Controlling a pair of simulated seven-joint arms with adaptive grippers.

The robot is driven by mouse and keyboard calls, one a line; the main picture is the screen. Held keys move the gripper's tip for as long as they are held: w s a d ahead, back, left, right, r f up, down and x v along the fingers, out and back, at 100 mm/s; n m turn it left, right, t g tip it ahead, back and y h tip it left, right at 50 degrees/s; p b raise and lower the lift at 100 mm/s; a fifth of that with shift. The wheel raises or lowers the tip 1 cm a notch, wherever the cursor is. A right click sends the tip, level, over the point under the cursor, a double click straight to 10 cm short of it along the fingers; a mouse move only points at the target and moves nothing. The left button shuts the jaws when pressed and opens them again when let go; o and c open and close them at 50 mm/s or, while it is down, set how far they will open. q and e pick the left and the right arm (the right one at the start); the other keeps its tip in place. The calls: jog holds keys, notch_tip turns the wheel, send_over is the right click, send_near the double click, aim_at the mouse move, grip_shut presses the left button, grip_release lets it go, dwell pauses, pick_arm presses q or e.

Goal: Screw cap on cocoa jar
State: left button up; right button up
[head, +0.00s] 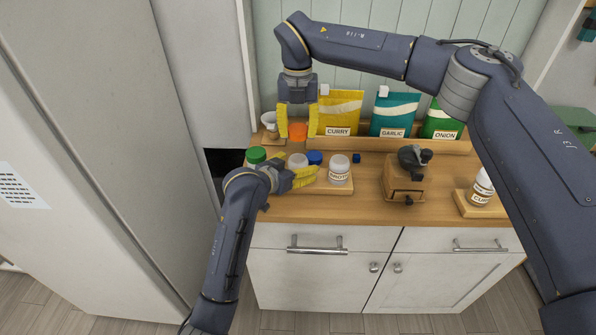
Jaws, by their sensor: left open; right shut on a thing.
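My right gripper (298,130) points down above the back left of the counter. Its yellow fingers are shut on an orange cap-like piece (298,132). My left gripper (316,174) is open, low over the wooden board on the left, its yellow fingers pointing right. A white-topped jar (297,160) stands just behind the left fingers, its lower part hidden by them. A white jar (339,168) with a partly readable label stands just right of the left fingertips. No label reading cocoa can be made out, so I cannot tell which jar is the cocoa jar.
A green cap (256,154) and a blue cap (315,157) show near the jars. Curry (338,131), garlic (391,131) and onion (444,134) packets stand at the back. A brown grinder-like box (403,178) and another labelled jar (482,188) stand right.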

pick_arm(q)
jog(key=shift+w+d+f, duration=0.15)
jog(key=shift+w+d, duration=0.05)
jog(key=shift+w, duration=0.1)
jog(key=c, duration=1.7)
pick_arm(e)
jog(key=shift+f, duration=2.5)
